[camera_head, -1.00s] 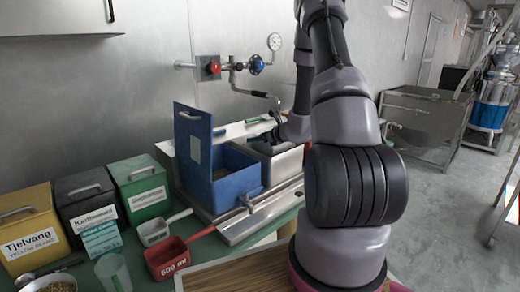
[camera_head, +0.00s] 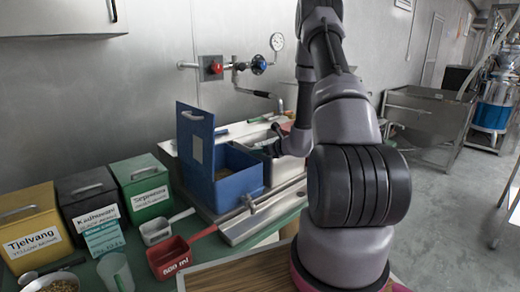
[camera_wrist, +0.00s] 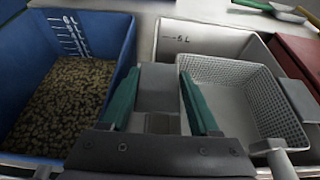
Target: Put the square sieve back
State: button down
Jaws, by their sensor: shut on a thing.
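The square sieve (camera_wrist: 235,72) is a pale mesh basket in the wrist view. It sits within the outline of a light metal bin (camera_wrist: 203,38) marked "5 L"; I cannot tell if it rests inside or hangs just above. My gripper (camera_wrist: 158,78) has green-sided fingers closed on a dark grey block at the sieve's left side, which looks like its handle. A similar grey block is on the sieve's right side. In the head view my gripper (camera_head: 276,146) is over the metal bin (camera_head: 292,168), and my arm hides much of that area.
A blue bin (camera_head: 238,187) with brown beans and a raised lid stands left of the metal bin. Green, black and yellow boxes, a red scoop (camera_head: 170,259) and a clear cup (camera_head: 116,272) crowd the left counter. A tap and gauge are on the wall behind.

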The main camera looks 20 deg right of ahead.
jog(key=shift+c, duration=0.6)
grip_release()
jog(key=shift+r, duration=0.15)
